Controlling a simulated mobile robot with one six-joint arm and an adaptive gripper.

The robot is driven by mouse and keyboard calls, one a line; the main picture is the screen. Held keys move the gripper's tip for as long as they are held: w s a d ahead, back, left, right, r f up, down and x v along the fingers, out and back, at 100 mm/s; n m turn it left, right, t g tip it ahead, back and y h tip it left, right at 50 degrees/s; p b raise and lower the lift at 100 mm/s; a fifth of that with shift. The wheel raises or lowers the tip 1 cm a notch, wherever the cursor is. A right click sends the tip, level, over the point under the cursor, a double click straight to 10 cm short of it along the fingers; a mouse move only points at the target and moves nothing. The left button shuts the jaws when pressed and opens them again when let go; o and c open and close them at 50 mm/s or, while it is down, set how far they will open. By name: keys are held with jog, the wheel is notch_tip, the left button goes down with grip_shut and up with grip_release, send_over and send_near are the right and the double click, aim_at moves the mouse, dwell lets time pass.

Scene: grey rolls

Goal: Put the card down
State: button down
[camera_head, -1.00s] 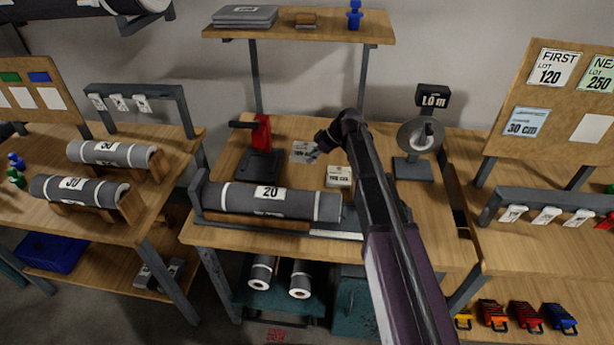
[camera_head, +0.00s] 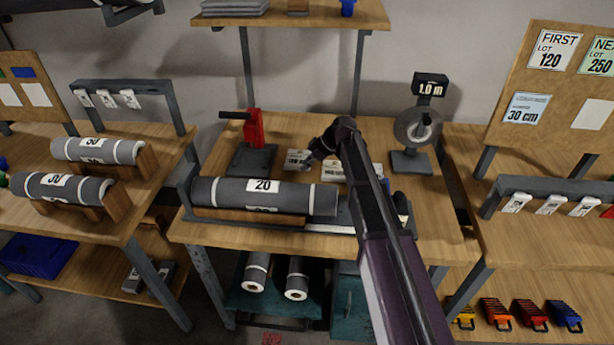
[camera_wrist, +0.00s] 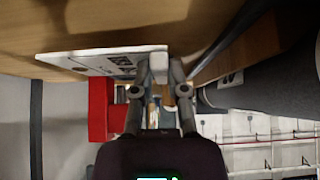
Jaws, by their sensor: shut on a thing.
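My gripper (camera_head: 314,157) is shut on a pale card (camera_head: 298,160) with dark print, over the middle of the bench behind the grey roll. In the wrist view, the fingertips (camera_wrist: 161,72) pinch the card (camera_wrist: 105,62) by its end. The card lies nearly flat, close to the wooden bench top (camera_wrist: 90,22). I cannot tell whether it touches the wood.
A grey roll marked 20 (camera_head: 262,195) lies in front of my gripper. A second pale card or block (camera_head: 333,171) is partly hidden by my arm. Bare wood (camera_head: 300,128) lies behind.

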aim_at(306, 179)
jog(key=shift+f, duration=0.1)
jog(key=shift+f+b, duration=1.75)
jog(key=shift+b, duration=0.15)
jog(key=shift+f, duration=0.2)
jog(key=c, duration=0.7)
grip_release()
jog(key=shift+r, duration=0.1)
jog(key=shift+o, duration=0.2)
jog(key=shift+r, duration=0.15)
jog(key=shift+p+v, duration=1.1)
jog(key=shift+v, duration=0.1)
jog(key=p+v, duration=0.6)
jog(key=v, duration=0.2)
jog(key=shift+a, duration=0.1)
jog(key=shift+p+v, duration=0.75)
jog(key=shift+v, duration=0.1)
